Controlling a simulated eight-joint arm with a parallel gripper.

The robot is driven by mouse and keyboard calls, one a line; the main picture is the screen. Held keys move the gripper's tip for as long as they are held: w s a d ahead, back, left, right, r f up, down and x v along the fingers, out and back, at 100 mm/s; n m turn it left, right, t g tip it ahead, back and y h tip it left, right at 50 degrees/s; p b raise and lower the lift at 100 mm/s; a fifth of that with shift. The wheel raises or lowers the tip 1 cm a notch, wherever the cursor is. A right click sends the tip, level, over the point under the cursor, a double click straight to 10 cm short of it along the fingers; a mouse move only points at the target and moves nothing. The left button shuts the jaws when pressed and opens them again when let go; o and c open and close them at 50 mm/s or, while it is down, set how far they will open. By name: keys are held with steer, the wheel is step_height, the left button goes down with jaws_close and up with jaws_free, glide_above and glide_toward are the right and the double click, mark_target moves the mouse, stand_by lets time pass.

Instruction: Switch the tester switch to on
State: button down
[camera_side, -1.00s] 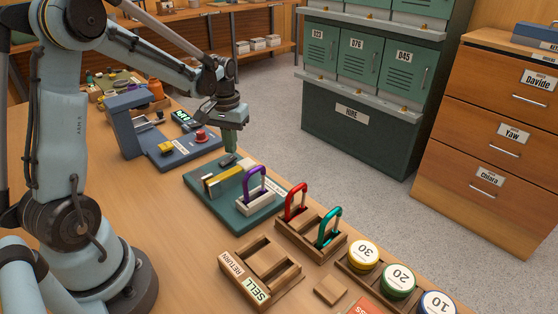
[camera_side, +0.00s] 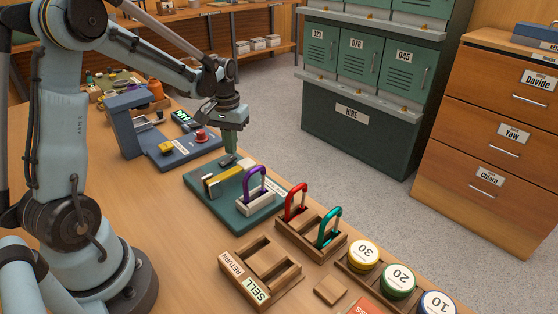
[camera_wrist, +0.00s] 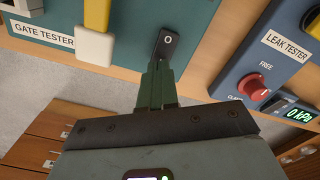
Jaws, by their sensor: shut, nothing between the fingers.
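The gate tester (camera_side: 223,215) is a teal board on the bench, and its name label shows in the wrist view (camera_wrist: 121,52). Its switch (camera_wrist: 167,42) is a small dark plate marked with a white "O" near the board's edge in the wrist view. My gripper (camera_wrist: 160,66) is shut and empty, with its green fingertips right at the near end of the switch; I cannot tell whether they touch it. In the side view my gripper (camera_side: 229,158) points down over the board's far corner and hides the switch.
A purple carabiner (camera_side: 246,190) stands in a white block on the board, beside a yellow bar (camera_side: 222,178). The leak tester (camera_side: 181,155), with a red knob (camera_side: 201,135), is close by. Red (camera_side: 288,203) and teal (camera_side: 322,230) carabiners stand in a wooden rack.

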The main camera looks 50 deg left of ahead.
steer(key=shift+f, duration=0.8)
stand_by(0.4)
steer(key=shift+r, duration=3.5)
steer(key=shift+d+r, duration=0.1)
steer(key=shift+d, duration=0.05)
steer(key=s+d+r+m+t, duration=0.1)
steer(key=s+d+m+t, duration=0.2)
steer(key=d, duration=0.5)
steer(key=s+d+r+m+t, duration=0.2)
steer(key=s+d+m+t, duration=0.1)
steer(key=d, duration=0.5)
steer(key=s+t, duration=0.1)
steer(key=s, duration=0.1)
steer(key=shift+s+r, duration=0.15)
steer(key=shift+s, duration=0.15)
